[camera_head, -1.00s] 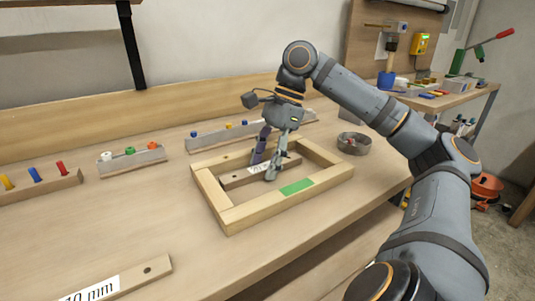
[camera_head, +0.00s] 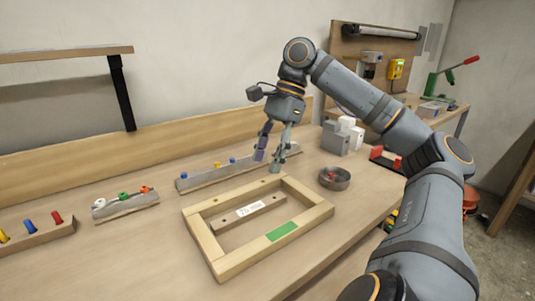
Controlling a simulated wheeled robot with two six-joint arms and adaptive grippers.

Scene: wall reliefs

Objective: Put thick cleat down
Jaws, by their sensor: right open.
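A wooden cleat (camera_head: 226,222) with a white printed label lies inside the rectangular wooden frame (camera_head: 205,246) on the bench. The label's print is too small to read surely. The frame has a green patch on its front bar. My right gripper (camera_head: 268,163) is open and empty. It hangs above and behind the cleat, near the frame's back bar, fingers pointing down, apart from the cleat. My left gripper is not in view.
Racks with coloured pegs stand along the back of the bench (camera_head: 120,250), one rack (camera_head: 215,179) behind the frame. A round grey bowl (camera_head: 335,179) with small red bits stands right of the frame. Grey and white blocks (camera_head: 336,138) stand behind it. The bench front is clear.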

